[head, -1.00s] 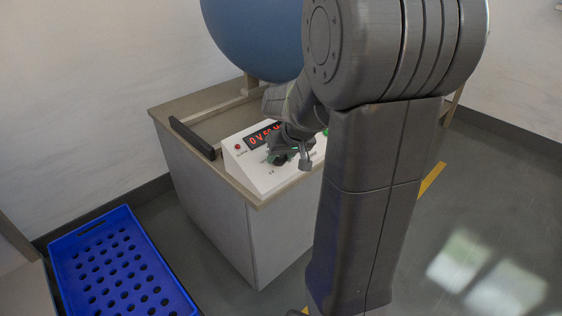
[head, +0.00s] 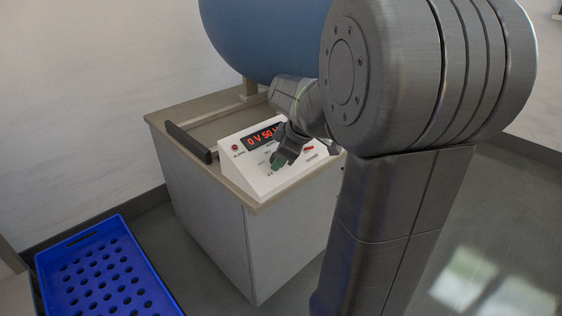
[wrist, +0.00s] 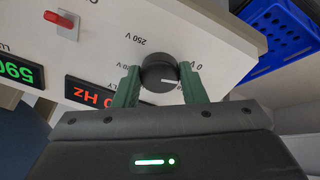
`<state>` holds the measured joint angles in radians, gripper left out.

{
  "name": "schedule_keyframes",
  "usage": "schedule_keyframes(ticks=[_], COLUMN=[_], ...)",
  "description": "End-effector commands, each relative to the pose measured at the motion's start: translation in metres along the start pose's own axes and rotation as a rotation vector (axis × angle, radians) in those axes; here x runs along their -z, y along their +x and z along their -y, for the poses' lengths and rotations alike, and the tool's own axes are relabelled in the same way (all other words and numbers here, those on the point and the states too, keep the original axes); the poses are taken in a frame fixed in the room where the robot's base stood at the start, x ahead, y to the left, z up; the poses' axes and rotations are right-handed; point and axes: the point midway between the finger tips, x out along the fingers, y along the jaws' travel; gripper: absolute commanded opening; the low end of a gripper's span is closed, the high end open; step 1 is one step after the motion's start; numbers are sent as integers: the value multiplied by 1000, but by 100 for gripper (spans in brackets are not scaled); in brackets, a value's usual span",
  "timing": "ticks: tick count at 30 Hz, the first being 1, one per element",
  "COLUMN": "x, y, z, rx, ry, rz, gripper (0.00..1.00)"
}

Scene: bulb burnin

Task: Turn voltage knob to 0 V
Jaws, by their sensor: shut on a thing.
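The voltage knob (wrist: 158,66) is round and black with a white pointer line, on a white sloped panel (wrist: 225,40). In the head view my gripper (head: 281,158) is at the panel front and hides the knob.
A red switch (wrist: 61,19) and a green display (wrist: 20,68) are elsewhere on the panel. A blue perforated crate (head: 100,275) is at lower left. A large blue sphere (head: 265,38) is behind.

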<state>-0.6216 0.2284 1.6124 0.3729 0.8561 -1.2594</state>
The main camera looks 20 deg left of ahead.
Motion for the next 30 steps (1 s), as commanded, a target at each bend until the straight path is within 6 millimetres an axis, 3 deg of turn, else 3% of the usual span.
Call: schedule_keyframes(ticks=[12,30], x=[-1,-1], y=[1,1], z=[0,0], rx=[17,21], ry=[-232,-282], rz=[-7,-9], gripper=[15,15])
